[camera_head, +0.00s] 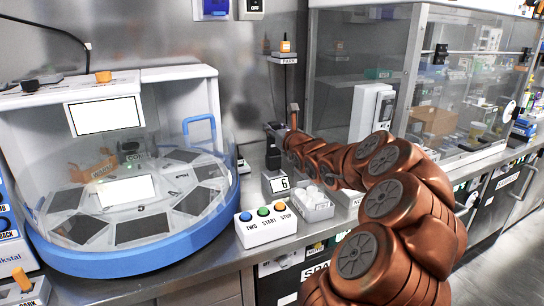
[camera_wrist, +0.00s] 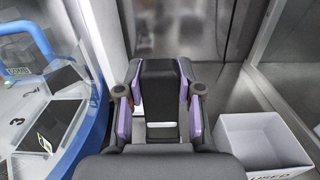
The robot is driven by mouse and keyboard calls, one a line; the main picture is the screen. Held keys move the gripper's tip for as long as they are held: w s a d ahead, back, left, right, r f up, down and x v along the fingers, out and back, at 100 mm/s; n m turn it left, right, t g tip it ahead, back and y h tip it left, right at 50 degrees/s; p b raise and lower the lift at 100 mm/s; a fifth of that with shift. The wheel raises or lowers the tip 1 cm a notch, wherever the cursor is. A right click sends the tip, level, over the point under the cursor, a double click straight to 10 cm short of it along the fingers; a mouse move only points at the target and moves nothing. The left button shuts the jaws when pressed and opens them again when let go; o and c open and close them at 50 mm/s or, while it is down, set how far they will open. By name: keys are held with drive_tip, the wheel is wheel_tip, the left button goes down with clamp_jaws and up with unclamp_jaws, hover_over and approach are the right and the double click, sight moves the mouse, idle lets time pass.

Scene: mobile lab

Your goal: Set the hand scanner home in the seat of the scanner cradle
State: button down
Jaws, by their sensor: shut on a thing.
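My gripper (camera_wrist: 160,100) is shut on a dark, blocky thing, which I take to be the hand scanner (camera_wrist: 159,85). Its purple-lined fingers lie along the left and right sides of it. The scanner's upper part stands up between the fingers, and its lower part is hidden by the gripper. In the head view my gripper (camera_head: 273,142) is a small dark shape over the back of the bench, beside the steel wall. I cannot make out the scanner cradle for certain in either view.
A round device with a blue rim (camera_head: 140,258) and clear cover stands left. An open white box (camera_wrist: 262,142) is right of my gripper.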

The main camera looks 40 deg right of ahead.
sight(275, 154)
drive_tip(key=shift+s+f+b, duration=0.1)
drive_tip(key=shift+f+b, duration=0.55)
drive_tip(key=shift+f, duration=2.2)
drive_tip(key=c, duration=0.7)
unclamp_jaws()
drive_tip(key=shift+c, duration=0.2)
drive_tip(key=shift+r, duration=0.2)
drive_tip(key=b+v, duration=0.1)
drive_tip(key=v, duration=1.1)
drive_tip(key=shift+f, duration=0.1)
